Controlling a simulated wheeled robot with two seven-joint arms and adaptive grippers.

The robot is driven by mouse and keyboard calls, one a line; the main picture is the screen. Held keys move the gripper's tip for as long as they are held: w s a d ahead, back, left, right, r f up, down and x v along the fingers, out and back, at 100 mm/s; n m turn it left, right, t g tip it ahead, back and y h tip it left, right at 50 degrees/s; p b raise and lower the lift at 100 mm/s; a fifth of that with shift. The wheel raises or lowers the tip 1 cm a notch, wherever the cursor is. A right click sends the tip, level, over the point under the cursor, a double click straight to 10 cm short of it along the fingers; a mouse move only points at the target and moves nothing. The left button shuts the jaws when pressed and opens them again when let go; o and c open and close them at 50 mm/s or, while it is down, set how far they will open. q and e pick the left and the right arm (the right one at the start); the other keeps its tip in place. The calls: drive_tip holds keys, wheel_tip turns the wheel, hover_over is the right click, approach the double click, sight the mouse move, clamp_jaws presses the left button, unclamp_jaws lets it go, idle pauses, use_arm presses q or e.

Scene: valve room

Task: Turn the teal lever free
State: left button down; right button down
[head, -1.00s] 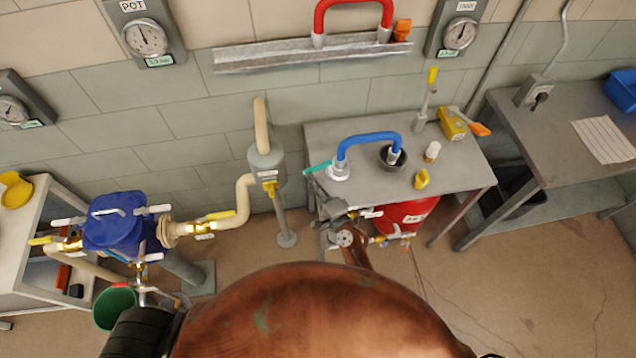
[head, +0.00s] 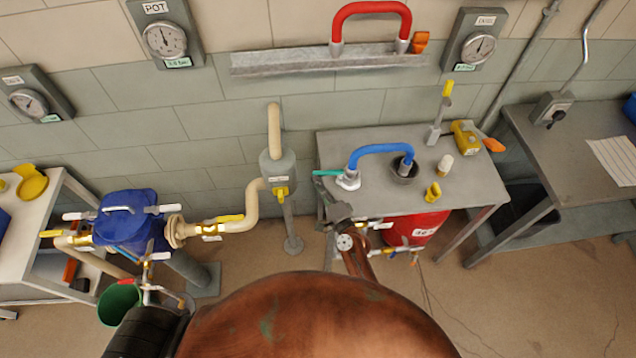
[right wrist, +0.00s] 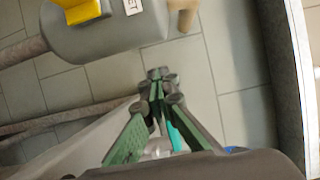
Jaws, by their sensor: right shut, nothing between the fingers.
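The teal lever (head: 326,173) sticks out to the left from a white round fitting (head: 348,180) at one end of the blue hose, at the left edge of the grey bench. My right gripper (head: 322,192) is just below the lever in the head view, at the bench's left edge. In the right wrist view its green-padded fingers (right wrist: 158,76) meet at the tips with nothing between them. Part of the teal lever (right wrist: 175,136) shows behind the fingers there; I cannot tell whether they touch it. My left gripper is not in view.
The blue hose (head: 381,150) arches over the grey bench (head: 455,193) to a dark round cup (head: 403,172). A grey canister (head: 277,170) on a pipe stands left of the lever. A red tank (head: 415,228) is under the bench. Small yellow parts stand at the bench's right.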

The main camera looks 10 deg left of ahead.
drive_tip(key=shift+a+r, duration=0.1)
drive_tip(key=v, duration=1.2)
